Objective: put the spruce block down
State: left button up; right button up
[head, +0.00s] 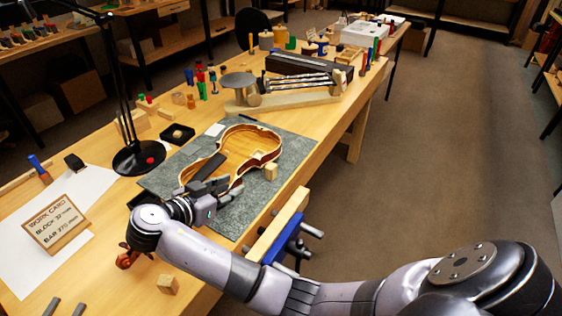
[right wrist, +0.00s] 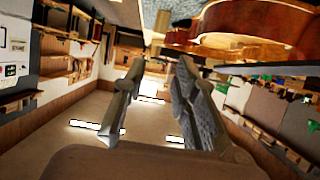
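A small pale wooden block (head: 271,172), which looks like the spruce block, rests on the grey mat beside the violin body (head: 248,150). It also shows near the top of the right wrist view (right wrist: 162,20). A similar block (head: 167,284) sits on the bench near the front edge. My right gripper (head: 222,189) is over the near end of the violin, apart from the first block. Its fingers (right wrist: 160,85) are spread with nothing between them. Two grey fingertips at the lower left edge look like my left gripper (head: 65,306), apart and empty; the rest is out of frame.
The grey mat (head: 292,150) has bare room right of the violin. A blue vise (head: 284,238) with a wooden jaw juts from the front edge. A lamp base (head: 138,158), a black tray (head: 178,134) and a work card (head: 57,224) stand left.

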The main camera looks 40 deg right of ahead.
aim_at(268, 169)
jog(key=x, duration=0.3)
jog(key=p+x, duration=0.1)
jog(key=x, duration=0.2)
jog(key=shift+w+d+r, duration=0.1)
jog(key=shift+w+d, duration=0.1)
jog(key=shift+d, duration=0.25)
jog(key=x, duration=0.4)
jog(key=shift+w+d+f+p, duration=0.2)
jog(key=shift+d+f+p, duration=0.05)
jog(key=shift+p, duration=0.15)
jog(key=shift+w+d+f, duration=0.15)
jog(key=shift+d, duration=0.25)
jog(key=shift+w+d+f, duration=0.1)
jog(key=shift+d, duration=0.2)
jog(key=p+x, duration=0.1)
jog(key=x, duration=0.3)
jog(key=shift+d+f, duration=0.15)
jog(key=shift+d, duration=0.05)
pick_arm(q)
jog(key=r, duration=0.3)
jog(key=shift+a, duration=0.25)
jog(key=shift+a, duration=0.1)
pick_arm(e)
jog(key=shift+c, duration=0.2)
pick_arm(q)
jog(key=shift+a, duration=0.1)
pick_arm(e)
jog(key=c, duration=0.5)
